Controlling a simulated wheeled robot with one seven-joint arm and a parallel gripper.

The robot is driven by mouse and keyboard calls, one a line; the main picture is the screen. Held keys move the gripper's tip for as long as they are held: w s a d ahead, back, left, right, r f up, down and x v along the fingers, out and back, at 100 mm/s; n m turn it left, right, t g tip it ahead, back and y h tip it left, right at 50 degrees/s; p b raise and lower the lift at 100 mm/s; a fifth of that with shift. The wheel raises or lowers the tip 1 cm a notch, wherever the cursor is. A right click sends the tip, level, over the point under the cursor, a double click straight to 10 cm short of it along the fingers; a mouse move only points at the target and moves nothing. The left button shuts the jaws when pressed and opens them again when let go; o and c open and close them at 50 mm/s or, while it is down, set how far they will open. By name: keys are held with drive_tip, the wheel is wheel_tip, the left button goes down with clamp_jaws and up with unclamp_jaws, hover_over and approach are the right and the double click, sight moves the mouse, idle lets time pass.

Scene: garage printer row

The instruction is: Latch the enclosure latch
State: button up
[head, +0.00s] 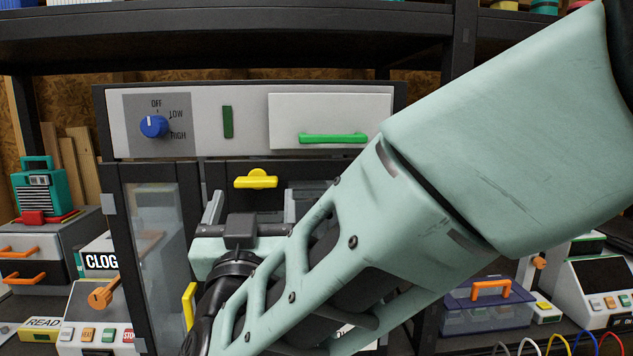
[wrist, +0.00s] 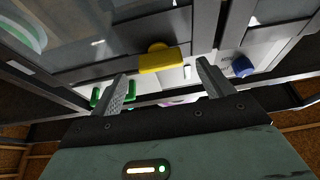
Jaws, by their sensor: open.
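The enclosure latch is a yellow bar with a rounded middle (head: 256,180). It lies level on the dark frame above the enclosure's glass front. In the wrist view the yellow latch (wrist: 165,60) appears between my two fingers, a little beyond their tips. My gripper (head: 249,205) is open and empty, just below the latch in the head view; its fingers also show in the wrist view (wrist: 161,74). I cannot tell how far the fingers are from the latch. My arm hides much of the enclosure's lower right front.
A blue knob (head: 154,126) marked OFF, LOW and HIGH and a green drawer handle (head: 333,138) sit on the panel above. A yellow handle (head: 189,304) is lower left. A control box with an orange lever (head: 103,293) stands at left; a blue bin (head: 487,310) is at right.

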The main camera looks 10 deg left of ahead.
sight(258, 179)
drive_tip(key=shift+x, duration=1.9)
drive_tip(key=c, duration=1)
drive_tip(key=shift+f, duration=0.1)
